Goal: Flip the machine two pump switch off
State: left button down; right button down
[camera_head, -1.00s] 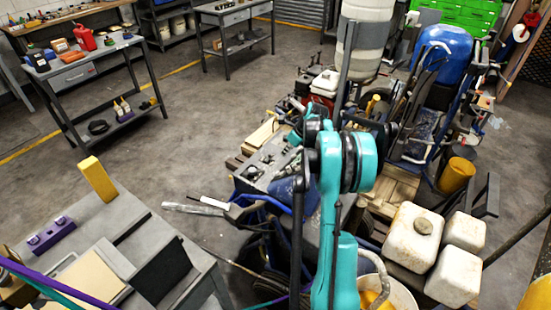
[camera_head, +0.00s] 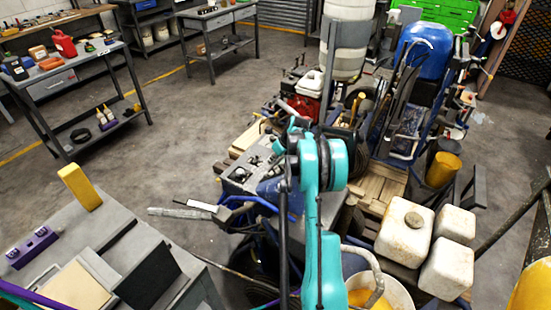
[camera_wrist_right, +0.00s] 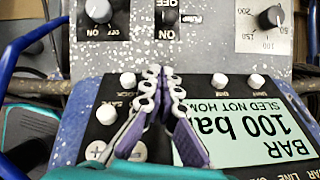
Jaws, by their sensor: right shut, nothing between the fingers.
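In the head view, the grey control panel (camera_head: 243,176) of the blue-framed machine is just left of my teal right arm. My left gripper is out of view.
A display (camera_wrist_right: 250,135) reading 100 bar and several white buttons lie near the fingers.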

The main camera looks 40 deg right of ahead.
jog(key=x, duration=0.1)
jog(key=b+x, duration=0.1)
jog(key=x, duration=0.1)
jog(key=shift+w, duration=0.35)
jog(key=shift+w+a+r+b, duration=0.1)
jog(key=shift+w+r+b, duration=0.1)
jog(key=shift+w, duration=0.3)
jog(key=shift+w+r+b, duration=0.1)
jog(key=shift+w+r, duration=0.05)
jog(key=shift+w, duration=0.4)
jog(key=shift+w+r, duration=0.2)
jog(key=shift+w, duration=0.25)
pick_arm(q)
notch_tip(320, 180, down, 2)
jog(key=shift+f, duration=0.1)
pick_arm(e)
jog(key=shift+r, duration=0.15)
jog(key=shift+r, duration=0.1)
jog(key=shift+w+a+g, duration=0.1)
jog(key=shift+w+g, duration=0.1)
jog(key=shift+g, duration=0.2)
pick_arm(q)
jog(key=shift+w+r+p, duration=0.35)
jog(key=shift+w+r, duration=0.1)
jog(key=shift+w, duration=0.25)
pick_arm(e)
jog(key=shift+r, duration=0.1)
